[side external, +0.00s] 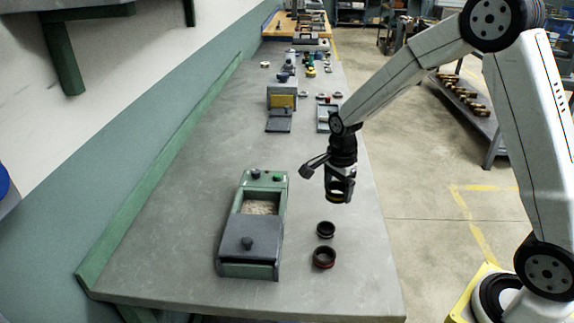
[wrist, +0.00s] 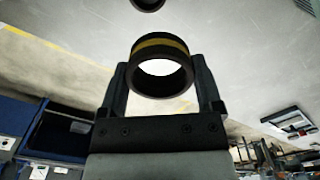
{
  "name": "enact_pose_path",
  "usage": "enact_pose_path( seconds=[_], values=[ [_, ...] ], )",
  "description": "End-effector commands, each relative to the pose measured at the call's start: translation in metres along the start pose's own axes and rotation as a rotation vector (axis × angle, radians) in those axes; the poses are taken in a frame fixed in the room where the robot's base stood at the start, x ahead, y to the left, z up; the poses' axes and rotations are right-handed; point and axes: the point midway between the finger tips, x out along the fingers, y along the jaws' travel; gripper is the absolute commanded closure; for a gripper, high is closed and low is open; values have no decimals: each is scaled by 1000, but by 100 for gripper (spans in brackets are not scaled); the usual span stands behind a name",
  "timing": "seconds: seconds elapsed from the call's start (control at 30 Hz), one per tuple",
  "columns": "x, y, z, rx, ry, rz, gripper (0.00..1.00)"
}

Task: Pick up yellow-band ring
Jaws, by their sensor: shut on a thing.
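The yellow-band ring (wrist: 160,47) is dark with a yellow stripe around it. In the wrist view it sits between the two fingers of my gripper (wrist: 163,85), which are shut on its sides. In the side external view my gripper (side external: 340,190) holds the ring (side external: 337,197) above the grey table, with clear space beneath. There the fingers partly hide the ring. Two other rings lie on the table nearer the camera: a dark ring (side external: 325,230) and a ring with a reddish band (side external: 323,257).
A yellow-fronted box (side external: 283,101) and small parts stand farther back. The table's right edge lies close to the rings. Bare table lies around the two rings.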

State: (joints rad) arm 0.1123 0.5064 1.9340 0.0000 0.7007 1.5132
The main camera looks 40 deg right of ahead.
Motion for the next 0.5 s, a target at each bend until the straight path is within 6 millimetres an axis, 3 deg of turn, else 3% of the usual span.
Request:
enact_pose_path(
  seconds=[0.2,0.5],
  values=[
    [-15,34,1,0,0,-2,88],
    [-30,66,2,0,0,-2,88]
  ],
)
